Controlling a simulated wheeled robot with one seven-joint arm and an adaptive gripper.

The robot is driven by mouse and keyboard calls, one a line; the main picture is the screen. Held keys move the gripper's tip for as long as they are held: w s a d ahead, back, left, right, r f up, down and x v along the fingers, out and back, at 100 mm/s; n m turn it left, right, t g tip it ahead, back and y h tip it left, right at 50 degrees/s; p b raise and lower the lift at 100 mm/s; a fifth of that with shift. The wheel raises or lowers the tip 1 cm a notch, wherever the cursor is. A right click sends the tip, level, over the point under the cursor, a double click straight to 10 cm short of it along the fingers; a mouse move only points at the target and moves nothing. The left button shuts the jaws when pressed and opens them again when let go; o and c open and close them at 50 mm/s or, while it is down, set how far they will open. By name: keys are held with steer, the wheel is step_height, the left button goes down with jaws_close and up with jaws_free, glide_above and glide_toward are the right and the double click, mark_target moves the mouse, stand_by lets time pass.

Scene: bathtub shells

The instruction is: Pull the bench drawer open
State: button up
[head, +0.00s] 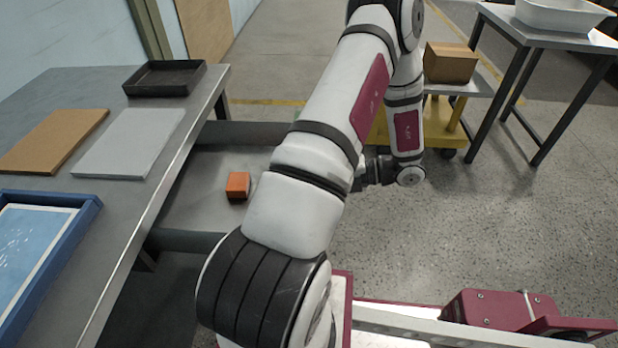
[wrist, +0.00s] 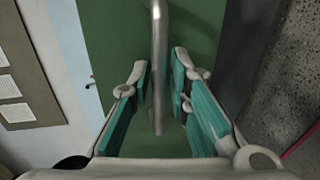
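The bench (head: 185,135) is on the left in the head view. Its grey drawer (head: 205,170) with dark side walls stands out from under the bench top, open to view from above. An orange block (head: 238,185) lies in it. The drawer's front end is hidden behind my arm in the head view. In the wrist view a green front panel (wrist: 105,30) carries a metal bar handle (wrist: 159,40). My gripper (wrist: 162,70) is open, one finger on each side of the handle, with green gaps showing between. In the head view my gripper (head: 368,174) is partly hidden by my arm.
On the bench top are a black tray (head: 165,90), a brown board (head: 52,140), a grey board (head: 128,142) and a blue-rimmed tray (head: 75,205). A yellow cart (head: 440,125) with a cardboard box (head: 450,62) stands behind my arm.

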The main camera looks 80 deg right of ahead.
steer(key=v, duration=1.2)
steer(key=shift+d, duration=0.1)
